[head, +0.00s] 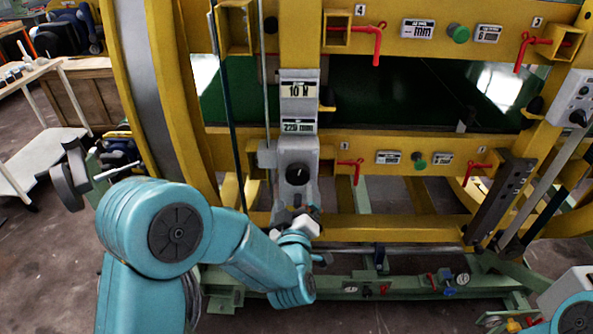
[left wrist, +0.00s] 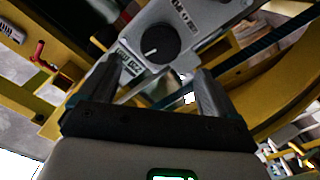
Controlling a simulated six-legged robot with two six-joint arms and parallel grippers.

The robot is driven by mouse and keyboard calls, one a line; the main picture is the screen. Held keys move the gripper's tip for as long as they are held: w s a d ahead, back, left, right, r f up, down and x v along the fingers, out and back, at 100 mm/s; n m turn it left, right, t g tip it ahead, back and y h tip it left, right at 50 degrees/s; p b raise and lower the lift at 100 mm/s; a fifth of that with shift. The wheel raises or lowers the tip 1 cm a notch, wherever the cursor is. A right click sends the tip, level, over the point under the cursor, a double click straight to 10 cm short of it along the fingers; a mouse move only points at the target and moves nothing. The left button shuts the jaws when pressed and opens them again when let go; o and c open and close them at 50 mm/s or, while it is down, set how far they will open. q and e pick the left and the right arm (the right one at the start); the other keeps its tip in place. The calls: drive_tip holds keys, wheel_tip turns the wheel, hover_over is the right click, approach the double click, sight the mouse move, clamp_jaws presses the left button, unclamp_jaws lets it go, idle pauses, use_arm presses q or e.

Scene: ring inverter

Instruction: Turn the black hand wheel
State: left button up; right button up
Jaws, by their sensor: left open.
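The black hand wheel (head: 297,174), a small round knob with a white mark, sits on a grey panel (head: 296,150) below a "220 mm" display. In the left wrist view the wheel (left wrist: 160,43) shows ahead, between and beyond the two fingertips. My left gripper (head: 299,208) is just below the wheel in the head view, partly hidden by its own wrist. In the left wrist view the left gripper (left wrist: 152,70) is open, its fingers wide apart with nothing between them. The wheel appears apart from the fingers. My right gripper is out of view.
The yellow ring frame (head: 380,145) surrounds the panel, with several red handles (head: 377,40) and green knobs (head: 458,33). A grey lever (head: 500,200) stands at right. A green base rail (head: 400,286) runs below. A workbench (head: 40,160) stands at far left.

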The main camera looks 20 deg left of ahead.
sight(297, 177)
use_arm(q)
drive_tip(key=p+x, duration=0.1)
drive_tip(key=x, duration=0.7)
drive_tip(key=shift+w+a+f+p, duration=0.1)
drive_tip(key=shift+w+f+p, duration=0.05)
drive_tip(key=shift+w+p, duration=0.25)
drive_tip(key=c, duration=1)
